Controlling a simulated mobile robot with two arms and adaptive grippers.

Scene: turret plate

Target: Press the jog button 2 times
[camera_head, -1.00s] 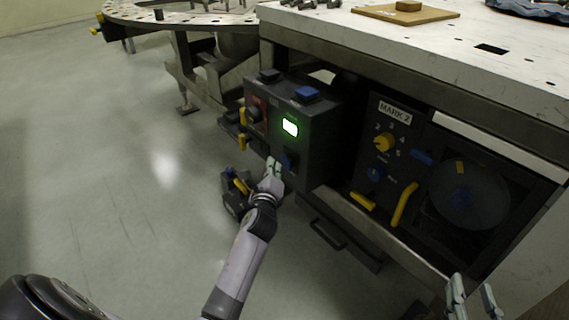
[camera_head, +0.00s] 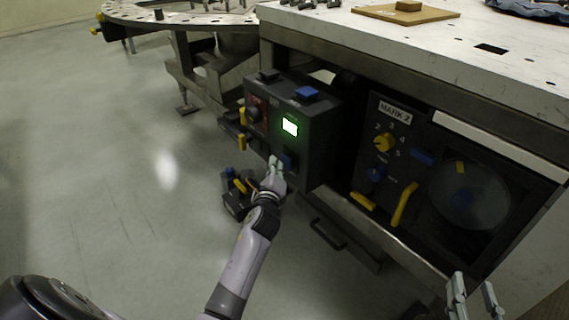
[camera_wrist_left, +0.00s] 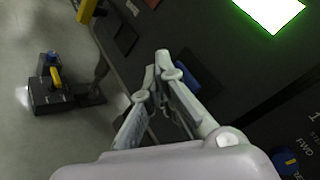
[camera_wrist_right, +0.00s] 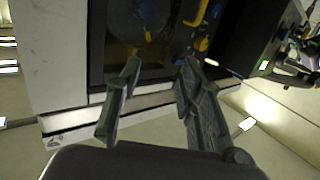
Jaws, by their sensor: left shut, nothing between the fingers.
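A dark control box (camera_head: 322,125) with a lit green-white screen (camera_head: 290,127) hangs under the table edge. A blue button (camera_head: 289,161) sits low on its front face, below the screen; no label on it is readable, so I cannot tell if it is the jog button. In the left wrist view the blue part (camera_wrist_left: 187,77) is partly hidden behind a finger. My left gripper (camera_head: 275,161) is shut and empty, its tips just left of the blue button; I cannot tell whether they touch. My right gripper (camera_head: 472,284) is open and empty, low at the right.
A panel marked MARK 2 (camera_head: 395,112) with yellow and blue knobs stands right of the box. The white tabletop (camera_head: 450,45) overhangs above. The floor at left is clear.

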